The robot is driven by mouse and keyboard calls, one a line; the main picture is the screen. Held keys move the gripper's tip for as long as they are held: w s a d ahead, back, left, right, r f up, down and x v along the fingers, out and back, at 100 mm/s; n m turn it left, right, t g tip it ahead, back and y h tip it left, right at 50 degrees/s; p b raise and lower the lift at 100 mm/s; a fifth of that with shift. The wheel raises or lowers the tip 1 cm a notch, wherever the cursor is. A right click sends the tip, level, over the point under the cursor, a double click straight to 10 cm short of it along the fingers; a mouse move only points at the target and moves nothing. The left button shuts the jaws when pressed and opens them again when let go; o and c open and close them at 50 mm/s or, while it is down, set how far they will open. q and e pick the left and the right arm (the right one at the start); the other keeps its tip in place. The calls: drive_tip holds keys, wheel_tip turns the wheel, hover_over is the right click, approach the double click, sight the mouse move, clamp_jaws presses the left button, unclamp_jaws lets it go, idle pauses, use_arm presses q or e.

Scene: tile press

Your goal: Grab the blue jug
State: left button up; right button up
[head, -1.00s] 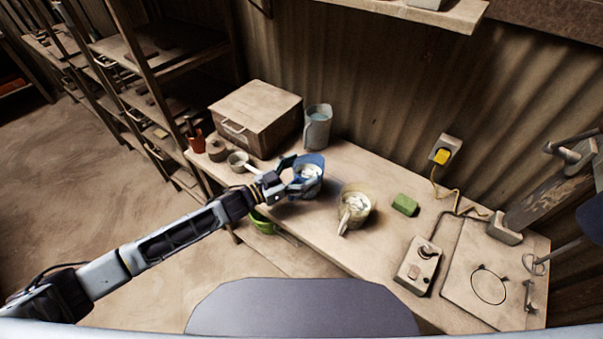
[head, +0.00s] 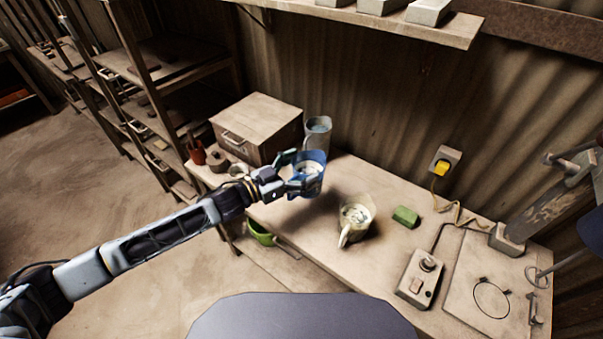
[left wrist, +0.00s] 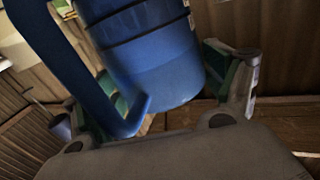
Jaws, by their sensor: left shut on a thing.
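The blue jug (head: 308,172) has pale contents and is held over the workbench, near the wooden box. My left gripper (head: 293,174) is shut on it from the left side. In the left wrist view the blue jug (left wrist: 155,60) fills the upper middle, with its handle at the left. The fingers of my left gripper (left wrist: 175,95) stand on both sides of its body. The jug looks raised above the bench. My right gripper is not in view.
A cream jug (head: 354,219) with pale contents stands right of the blue jug, and a grey jug (head: 318,133) behind it. A wooden box (head: 257,126), green sponge (head: 405,216) and control box (head: 420,277) are on the workbench (head: 320,245). A shelf (head: 400,22) hangs above.

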use_arm(q)
drive_tip(key=shift+r, duration=1.15)
drive_tip(key=shift+r, duration=0.15)
